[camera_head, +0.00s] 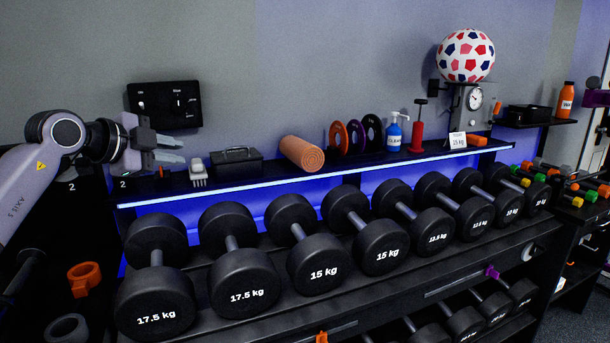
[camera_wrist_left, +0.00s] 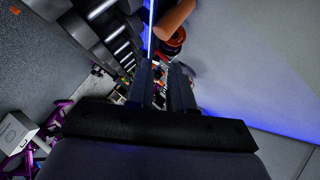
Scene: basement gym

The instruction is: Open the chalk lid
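A low black box (camera_head: 237,161) with a small handle on top stands on the lit shelf, left of the orange foam roller. Its lid looks closed, and I cannot read any chalk label on it. My left gripper (camera_head: 172,150) is at the left end of the shelf, left of the box and apart from it, with its fingers pointing right. The fingers are parted and empty; the gap also shows in the left wrist view (camera_wrist_left: 161,90). The box cannot be made out in the wrist view. My right gripper is not in view.
A grey-white brush (camera_head: 197,172) lies between my left gripper and the box. The orange foam roller (camera_head: 302,153) is right of the box. A black wall panel (camera_head: 165,106) hangs above the gripper. Heavy dumbbells (camera_head: 240,282) fill the rack below the shelf.

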